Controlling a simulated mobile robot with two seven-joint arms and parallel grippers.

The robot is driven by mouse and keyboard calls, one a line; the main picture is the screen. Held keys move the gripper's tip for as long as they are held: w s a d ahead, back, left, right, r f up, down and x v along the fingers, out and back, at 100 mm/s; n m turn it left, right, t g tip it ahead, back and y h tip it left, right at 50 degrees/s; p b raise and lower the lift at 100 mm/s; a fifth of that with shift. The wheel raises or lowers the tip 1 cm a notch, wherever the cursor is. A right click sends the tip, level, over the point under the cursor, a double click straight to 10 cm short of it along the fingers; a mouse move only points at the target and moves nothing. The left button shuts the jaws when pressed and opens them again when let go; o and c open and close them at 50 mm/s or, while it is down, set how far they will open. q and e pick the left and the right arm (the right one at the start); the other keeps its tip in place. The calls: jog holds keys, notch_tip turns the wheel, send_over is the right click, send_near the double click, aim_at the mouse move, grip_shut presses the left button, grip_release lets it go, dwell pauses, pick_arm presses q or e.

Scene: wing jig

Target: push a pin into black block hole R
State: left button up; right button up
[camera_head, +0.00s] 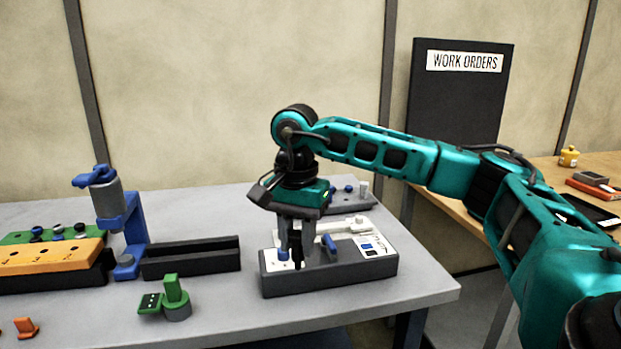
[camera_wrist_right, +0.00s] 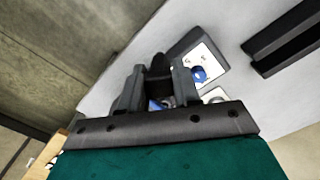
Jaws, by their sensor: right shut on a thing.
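My right gripper (camera_head: 297,240) points down over the dark block (camera_head: 330,279) with white panels on the table. It is shut on a dark pin, which shows as a black upright shape between the fingers in the right wrist view (camera_wrist_right: 158,78). The fingers hide most of the pin, and I cannot tell whether its tip is in a hole. A blue knob (camera_head: 283,254) stands on the block just left of the fingers, and a blue handle (camera_head: 329,243) is just right of them. No hole letter is readable. My left gripper is not in view.
A dark channel (camera_head: 190,263) and a blue stand (camera_head: 132,235) are left of the block. A green piece (camera_head: 172,294) lies in front of them. An orange block (camera_head: 50,257) is far left. A small grey block (camera_head: 350,204) stands behind. The front of the table is mostly clear.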

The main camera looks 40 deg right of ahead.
jog(key=s+a+f+n, duration=0.3)
jog(key=a+f+n, duration=0.3)
jog(key=f, duration=0.6)
jog(key=s+a+f+n, duration=0.4)
jog(key=a+f+n, duration=0.2)
jog(key=a+f, duration=0.3)
notch_tip(320, 180, down, 3)
jog(key=shift+s+a+f+n, duration=0.1)
jog(key=shift+s+a+n, duration=0.1)
jog(key=shift+n, duration=0.2)
jog(key=shift+d, duration=0.15)
